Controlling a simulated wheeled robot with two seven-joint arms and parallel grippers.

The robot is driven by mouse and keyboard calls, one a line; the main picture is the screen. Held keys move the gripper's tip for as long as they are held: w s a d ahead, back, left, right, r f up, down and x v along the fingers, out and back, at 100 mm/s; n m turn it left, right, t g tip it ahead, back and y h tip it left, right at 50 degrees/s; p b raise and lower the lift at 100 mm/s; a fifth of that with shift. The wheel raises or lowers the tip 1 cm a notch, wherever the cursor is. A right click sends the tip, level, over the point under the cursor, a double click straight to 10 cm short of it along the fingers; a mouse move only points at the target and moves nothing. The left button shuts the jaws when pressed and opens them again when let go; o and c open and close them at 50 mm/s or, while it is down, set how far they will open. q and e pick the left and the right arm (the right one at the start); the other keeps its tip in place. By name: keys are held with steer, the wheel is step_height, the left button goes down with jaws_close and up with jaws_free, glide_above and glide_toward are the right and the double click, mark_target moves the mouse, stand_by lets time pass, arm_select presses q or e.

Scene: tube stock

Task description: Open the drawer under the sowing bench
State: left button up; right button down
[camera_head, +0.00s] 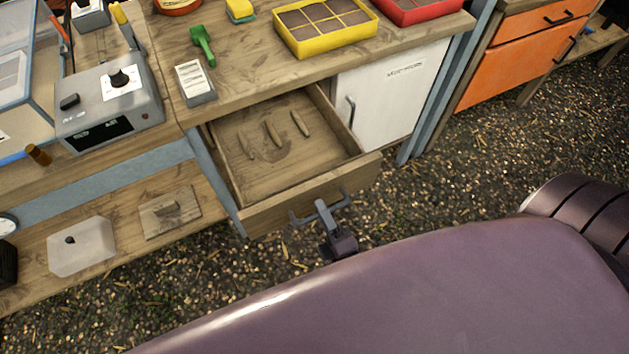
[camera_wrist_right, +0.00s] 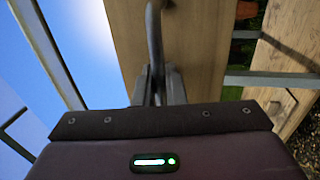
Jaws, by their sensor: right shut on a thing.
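The wooden drawer (camera_head: 250,185) under the sowing bench (camera_head: 235,88) stands pulled well out, and its inside shows from above. Several small slim brown pieces (camera_head: 272,134) lie in it. My right gripper (camera_head: 322,208) is at the drawer front (camera_head: 360,178), shut on the dark bar handle (camera_head: 341,201). In the right wrist view the gripper's fingers (camera_wrist_right: 160,88) close around the handle (camera_wrist_right: 153,35), with the wooden drawer front behind it. My left gripper is not in view.
Right of the drawer is a white cabinet door (camera_head: 385,100). A yellow seed tray (camera_head: 325,28), a green scoop (camera_head: 202,42) and a grey device (camera_head: 110,105) stand on the benches. An orange drawer unit (camera_head: 515,65) is farther right. The gravel floor (camera_head: 440,180) before the bench is clear.

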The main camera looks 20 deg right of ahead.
steer(key=shift+s, duration=0.5)
steer(key=c, duration=1.6)
jaws_free()
steer(key=s, duration=0.2)
steer(key=s+f+b, duration=0.1)
steer(key=s, duration=0.4)
steer(key=shift+s+d+f, duration=0.1)
steer(key=shift+s+f, duration=0.15)
steer(key=shift+s, duration=0.1)
